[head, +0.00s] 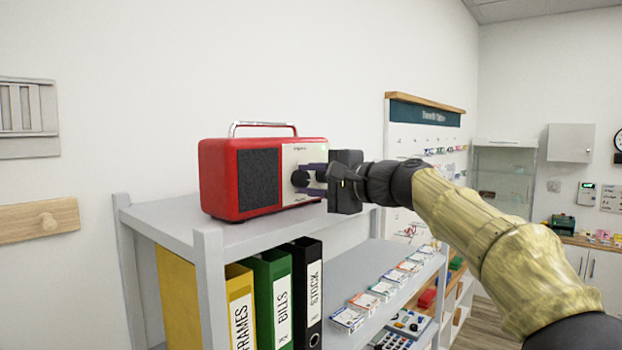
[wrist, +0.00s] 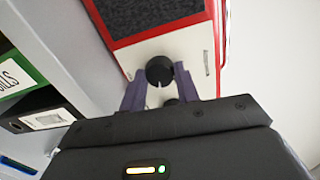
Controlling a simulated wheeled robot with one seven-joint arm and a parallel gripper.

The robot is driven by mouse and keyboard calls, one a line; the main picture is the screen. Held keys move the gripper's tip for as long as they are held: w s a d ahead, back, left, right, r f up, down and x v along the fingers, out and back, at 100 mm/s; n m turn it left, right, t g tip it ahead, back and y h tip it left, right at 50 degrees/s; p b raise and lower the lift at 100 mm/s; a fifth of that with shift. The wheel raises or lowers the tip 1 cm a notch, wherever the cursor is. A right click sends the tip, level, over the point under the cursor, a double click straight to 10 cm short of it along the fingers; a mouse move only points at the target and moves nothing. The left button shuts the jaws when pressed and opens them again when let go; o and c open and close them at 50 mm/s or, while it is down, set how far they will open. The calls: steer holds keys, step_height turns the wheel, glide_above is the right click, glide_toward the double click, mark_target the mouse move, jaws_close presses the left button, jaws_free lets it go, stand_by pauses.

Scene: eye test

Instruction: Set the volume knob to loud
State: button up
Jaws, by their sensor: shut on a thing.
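A red radio (head: 222,170) with a dark speaker grille and a cream front panel (head: 293,156) stands on the grey shelf top. A round black knob (head: 299,179) sits on the panel; it also shows in the wrist view (wrist: 159,70). My gripper (head: 308,180) has its purple fingers on both sides of this knob and is shut on it. The fingers also show in the wrist view (wrist: 160,78). The panel's lettering and the knob's setting are too small to read.
The radio's metal handle (head: 263,125) stands up above it. Ring binders (head: 272,300) in yellow, green and black stand on the shelf below. Small boxed cards (head: 365,301) line the lower shelf to the right. A white wall is behind.

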steer(key=m+p, duration=0.1)
steer(key=m, duration=0.6)
steer(key=shift+w+p, duration=0.1)
steer(key=shift+p, duration=0.3)
steer(key=m+p, duration=0.1)
steer(key=m, duration=0.3)
steer(key=shift+y, duration=0.4)
steer(key=shift+f+m+p, duration=0.15)
steer(key=shift+m+p, duration=0.35)
steer(key=shift+m, duration=0.6)
steer(key=o, duration=1)
steer(key=shift+d, duration=0.15)
